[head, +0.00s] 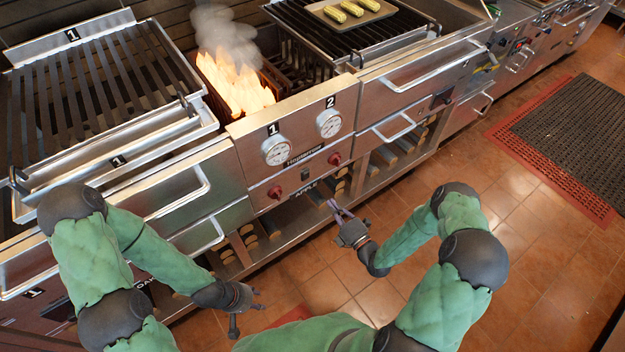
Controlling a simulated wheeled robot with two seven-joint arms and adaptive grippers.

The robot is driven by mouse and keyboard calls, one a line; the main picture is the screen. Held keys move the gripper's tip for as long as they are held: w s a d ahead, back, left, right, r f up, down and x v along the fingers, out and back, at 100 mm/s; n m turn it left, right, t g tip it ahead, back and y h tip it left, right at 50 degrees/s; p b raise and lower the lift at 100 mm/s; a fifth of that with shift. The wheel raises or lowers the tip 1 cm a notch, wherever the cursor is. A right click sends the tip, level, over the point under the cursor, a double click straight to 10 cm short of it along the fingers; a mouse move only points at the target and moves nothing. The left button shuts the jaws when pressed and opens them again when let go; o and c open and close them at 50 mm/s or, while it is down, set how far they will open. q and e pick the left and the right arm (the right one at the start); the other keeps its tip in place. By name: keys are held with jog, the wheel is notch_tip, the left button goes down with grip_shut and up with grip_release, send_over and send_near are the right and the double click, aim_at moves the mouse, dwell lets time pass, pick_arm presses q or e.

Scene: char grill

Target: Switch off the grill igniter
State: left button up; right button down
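The grill's front panel (300,150) faces me, with two round gauges marked 1 (276,151) and 2 (329,123). Below them are a left red knob (275,191) and a right red knob (335,159), with a small dark part (305,175) between them. I cannot tell which control is the igniter or how it is set. Flames (234,82) and smoke rise behind the panel. My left gripper (248,311) is open and empty, low in front of the grill. My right gripper (340,208) appears below the right knob, apart from it; its finger gap is unclear.
A slatted grate (95,85) lies left of the flames. A second grate (385,40) at the right carries a tray with corn (350,12). Bar handles (400,130) stick out from the fronts. A lower shelf holds wood logs. Tiled floor is free at right, beside a dark mat (570,130).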

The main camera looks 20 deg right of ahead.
aim_at(307, 173)
jog(key=b+x, duration=0.3)
jog(key=x, duration=0.8)
jog(key=shift+w+a, duration=0.15)
jog(key=shift+w, duration=0.35)
jog(key=shift+r, duration=0.15)
jog(key=shift+w+a+r+g+p, duration=0.15)
jog(key=shift+w+g+p, duration=0.15)
jog(key=shift+g+p, duration=0.15)
